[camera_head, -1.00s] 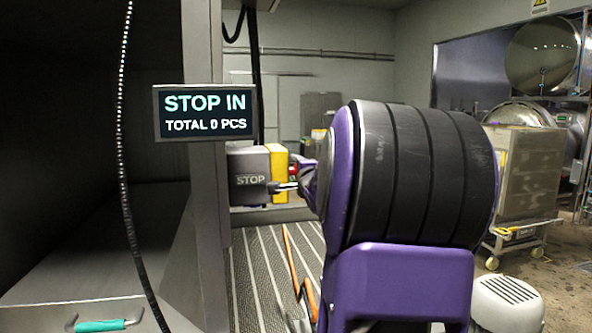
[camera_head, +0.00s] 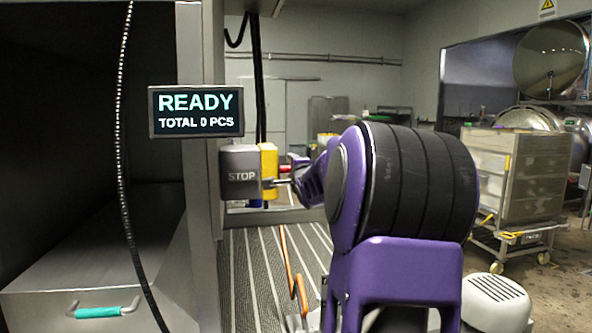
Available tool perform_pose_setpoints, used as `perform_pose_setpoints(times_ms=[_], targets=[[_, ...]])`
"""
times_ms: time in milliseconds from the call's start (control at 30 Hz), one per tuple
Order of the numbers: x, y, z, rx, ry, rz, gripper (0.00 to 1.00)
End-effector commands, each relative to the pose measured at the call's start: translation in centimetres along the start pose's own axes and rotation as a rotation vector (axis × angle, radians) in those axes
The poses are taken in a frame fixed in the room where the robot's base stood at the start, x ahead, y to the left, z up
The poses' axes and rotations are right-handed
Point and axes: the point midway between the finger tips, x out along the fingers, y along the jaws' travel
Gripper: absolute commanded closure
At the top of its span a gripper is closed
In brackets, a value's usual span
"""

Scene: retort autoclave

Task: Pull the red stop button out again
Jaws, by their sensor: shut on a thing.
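A little red shows right of the yellow part, at the red stop button (camera_head: 284,168); most of the button is hidden. My gripper (camera_head: 274,183) is at the yellow face, reaching in from the right, its fingers shut on the button. The contact itself is small and partly hidden by my arm. The display (camera_head: 196,111) above the box reads READY, TOTAL 0 PCS.
A dark coiled cable (camera_head: 122,170) hangs at the left. A teal-handled metal tray or drawer (camera_head: 60,280) is at lower left. A wheeled steel cart (camera_head: 515,175) stands at the right. A ribbed conveyor surface (camera_head: 255,270) lies below the box.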

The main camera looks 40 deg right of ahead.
Motion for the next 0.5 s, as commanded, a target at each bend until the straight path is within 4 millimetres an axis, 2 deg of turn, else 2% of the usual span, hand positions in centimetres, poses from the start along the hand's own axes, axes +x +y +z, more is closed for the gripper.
perform_pose_setpoints(times_ms=[33,267,300,433,500], targets=[[-0.02,-0.27,-0.51,0.000,0.008,-0.005,1.00],[-0.05,-0.28,-0.65,-0.001,0.011,-0.005,1.00],[-0.05,-0.29,-0.66,-0.001,0.011,-0.005,0.42],[-0.04,-0.21,-0.53,-0.001,0.009,-0.003,0.19],[-0.04,-0.17,-0.45,-0.001,0.007,-0.002,0.17]])
